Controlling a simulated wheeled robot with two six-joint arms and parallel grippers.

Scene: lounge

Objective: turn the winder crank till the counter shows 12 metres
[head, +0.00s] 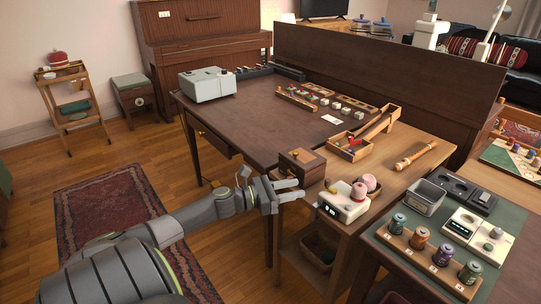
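A cream winder (340,207) with pink yarn (360,190) on top stands at the near edge of the wooden side table. A small dark counter window is on its front, too small to read. I cannot make out the crank clearly; it may be on the winder's left side, near my gripper. My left gripper (299,189) reaches in from the left, just left of the winder and in front of the wooden box. Its two pale fingers are apart with nothing between them. My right gripper is not in view.
A wooden box (301,165) with a knob stands just behind my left gripper. Right of the winder are a grey metal bin (426,198), a rack of thread spools (425,253) and another cream device (478,236). A wooden flute-like piece (415,156) lies behind.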

